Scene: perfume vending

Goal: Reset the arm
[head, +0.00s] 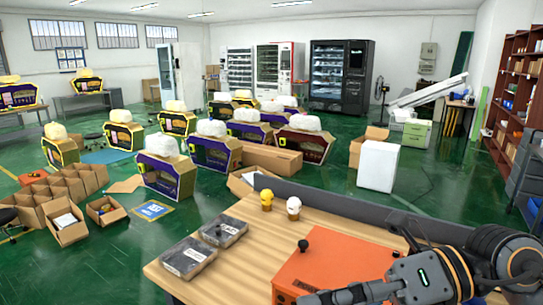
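My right arm comes in from the lower right, bent over the near right part of the wooden table (248,238). The end of it, where my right gripper (335,296) seems to be, lies low at the bottom edge in front of the orange box (335,262). Its fingers are cut off or too unclear to show whether they are open or shut. I see nothing held there. My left arm and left gripper are not in view.
A yellow figure (266,200) and a white-headed figure (293,208) stand at the table's back edge. Two flat dark boxes (188,258) (223,231) lie at its left. A black knob (303,245) shows at the orange box. Bare wood lies between them.

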